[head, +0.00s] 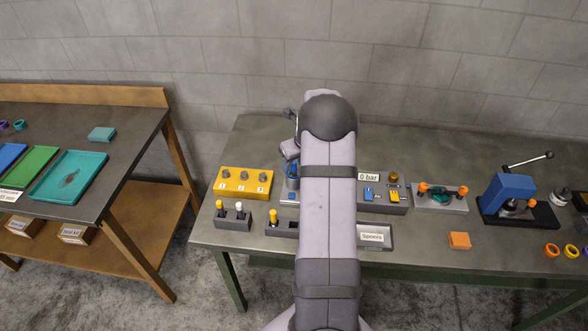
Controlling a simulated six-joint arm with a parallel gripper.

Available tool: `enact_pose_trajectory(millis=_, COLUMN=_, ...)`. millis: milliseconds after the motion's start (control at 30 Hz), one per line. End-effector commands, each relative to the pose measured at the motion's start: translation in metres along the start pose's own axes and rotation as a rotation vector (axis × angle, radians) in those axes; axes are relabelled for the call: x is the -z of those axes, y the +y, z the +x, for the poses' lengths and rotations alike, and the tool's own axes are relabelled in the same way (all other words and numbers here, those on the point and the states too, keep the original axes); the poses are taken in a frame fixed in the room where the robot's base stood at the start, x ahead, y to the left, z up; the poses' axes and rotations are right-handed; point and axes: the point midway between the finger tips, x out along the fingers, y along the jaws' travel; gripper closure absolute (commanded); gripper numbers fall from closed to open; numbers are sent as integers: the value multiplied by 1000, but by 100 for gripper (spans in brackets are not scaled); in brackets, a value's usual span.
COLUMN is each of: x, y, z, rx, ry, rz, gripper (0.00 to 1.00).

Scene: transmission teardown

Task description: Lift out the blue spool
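My arm runs up the middle of the head view and hides much of the bench behind it. Part of my gripper (290,150) shows at the arm's left edge, pointing down; its fingertips are too small and covered to tell open from shut. A blue part (292,171) shows just below it, and I cannot tell whether this is the blue spool or whether the gripper touches it. A grey tray labelled "Spools" (376,242) is partly behind the arm. A grey block labelled "0 bar" (397,208) carries blue and yellow parts right of the arm.
Left of the arm stand a yellow block (244,183) with several knobs and a grey stand (232,222) with yellow and white pegs. To the right are a grey fixture (440,203) with orange knobs, an orange block (459,240) and a blue press (510,192).

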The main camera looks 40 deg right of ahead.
Motion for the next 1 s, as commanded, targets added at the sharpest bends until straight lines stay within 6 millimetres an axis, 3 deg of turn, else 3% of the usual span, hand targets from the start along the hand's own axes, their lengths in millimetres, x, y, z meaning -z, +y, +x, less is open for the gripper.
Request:
enact_pose_trajectory(millis=367, x=0, y=0, z=8, rx=1, ry=-1, rz=-1, gripper=63)
enact_pose_trajectory(millis=500, x=0, y=0, z=8, rx=1, ry=-1, rz=-1, gripper=96)
enact_pose_trajectory(millis=533, x=0, y=0, z=8, rx=1, ry=-1, rz=-1, gripper=100)
enact_pose_trajectory(millis=1000, x=-5, y=-1, z=-2, rx=2, ry=-4, rz=-3, gripper=100)
